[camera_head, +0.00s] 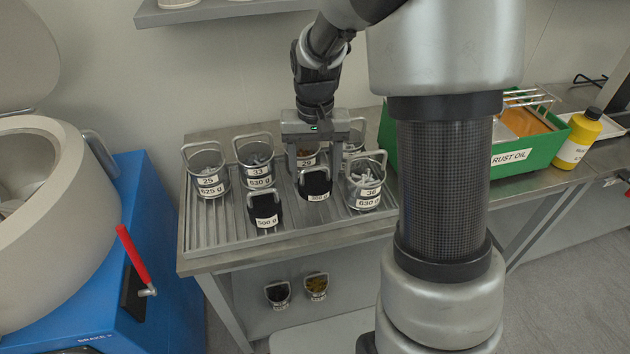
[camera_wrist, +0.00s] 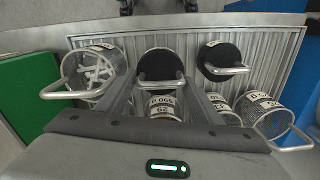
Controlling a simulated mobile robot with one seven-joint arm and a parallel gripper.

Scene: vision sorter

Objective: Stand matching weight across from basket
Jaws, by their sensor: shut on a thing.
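My gripper (camera_head: 315,170) is over the ribbed tray (camera_head: 232,232), shut on the wire handle of a black weight (camera_head: 316,186). The weight stays upright; its label is hard to read, and I cannot tell whether it touches the tray. It also shows between my fingers in the wrist view (camera_wrist: 158,66). A second black weight (camera_head: 265,208), marked 500 g, stands to its left. Behind is basket 29 (camera_wrist: 165,107), labelled 500 g in the wrist view and partly hidden by my gripper in the head view. Basket 25 (camera_head: 207,172), basket 33 (camera_head: 256,163) and basket 36 (camera_head: 366,182) stand around.
Another basket (camera_head: 353,142) is partly hidden behind. A blue machine with a red lever (camera_head: 136,258) stands left. A green RUST OIL bin (camera_head: 540,150) and yellow bottle (camera_head: 580,138) stand right. Two handled containers (camera_head: 277,293) (camera_head: 316,286) are below the bench top. The tray's front left is bare.

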